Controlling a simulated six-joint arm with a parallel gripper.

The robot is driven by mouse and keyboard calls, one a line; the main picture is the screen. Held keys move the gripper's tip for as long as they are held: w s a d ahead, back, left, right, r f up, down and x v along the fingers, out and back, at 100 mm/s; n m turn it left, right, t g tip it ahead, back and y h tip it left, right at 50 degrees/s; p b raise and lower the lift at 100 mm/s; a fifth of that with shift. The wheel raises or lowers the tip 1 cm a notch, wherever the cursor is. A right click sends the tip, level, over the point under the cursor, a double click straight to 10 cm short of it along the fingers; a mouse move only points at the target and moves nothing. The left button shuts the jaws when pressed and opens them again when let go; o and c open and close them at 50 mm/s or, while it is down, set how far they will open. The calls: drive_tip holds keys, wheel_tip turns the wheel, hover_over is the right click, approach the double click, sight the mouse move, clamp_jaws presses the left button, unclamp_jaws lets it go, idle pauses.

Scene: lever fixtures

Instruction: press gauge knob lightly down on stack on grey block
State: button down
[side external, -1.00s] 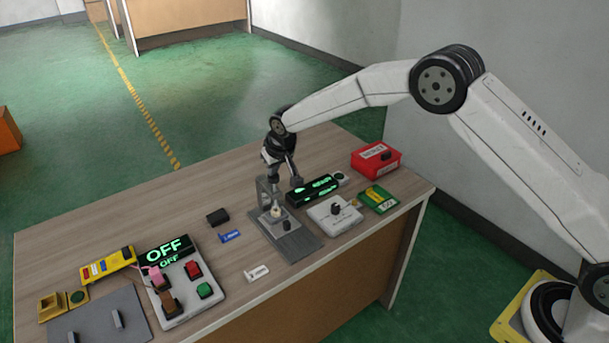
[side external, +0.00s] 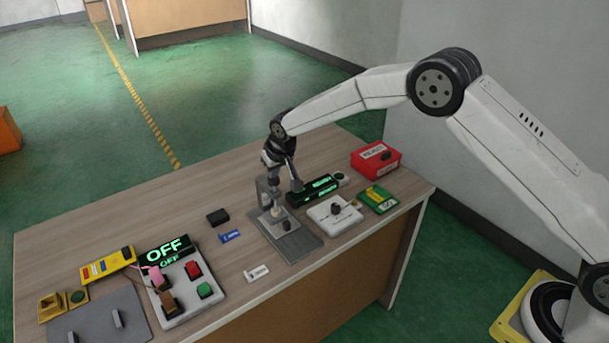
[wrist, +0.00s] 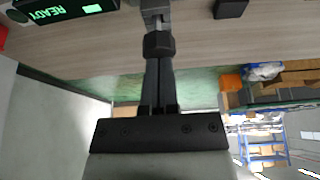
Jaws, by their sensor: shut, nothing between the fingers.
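The grey gauge fixture (side external: 291,246) stands on the table with an upright post (side external: 263,192) and a flat base plate. A small pale stack (side external: 278,211) sits on its grey block under the upright part, and a black knob (side external: 286,225) stands in front of it on the plate. My gripper (side external: 296,186) is shut and empty, pointing down beside the top of the post. In the wrist view the shut fingers (wrist: 158,45) reach over a grey part of the fixture (wrist: 154,8). Whether they touch the gauge knob I cannot tell; the contact spot is hidden.
A black display (side external: 314,190) with green text stands just right of the fixture; it reads READY in the wrist view (wrist: 60,10). A white knob box (side external: 335,212), red box (side external: 376,158) and green-yellow box (side external: 378,199) lie right. A black block (side external: 217,217) lies left.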

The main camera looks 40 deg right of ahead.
drive_tip(key=shift+f, duration=0.3)
idle(0.9)
wheel_tip(320, 180, up, 10)
idle(1.7)
drive_tip(key=s+d+f, duration=0.1)
drive_tip(key=s+d, duration=0.2)
drive_tip(key=s, duration=0.8)
drive_tip(key=s+d+f+g, duration=0.1)
drive_tip(key=s+d, duration=0.3)
drive_tip(key=s, duration=0.8)
drive_tip(key=s+d+g, duration=0.1)
drive_tip(key=s+d, duration=0.3)
drive_tip(key=s, duration=0.8)
drive_tip(key=shift+s+f, duration=0.2)
drive_tip(key=shift+f, duration=0.2)
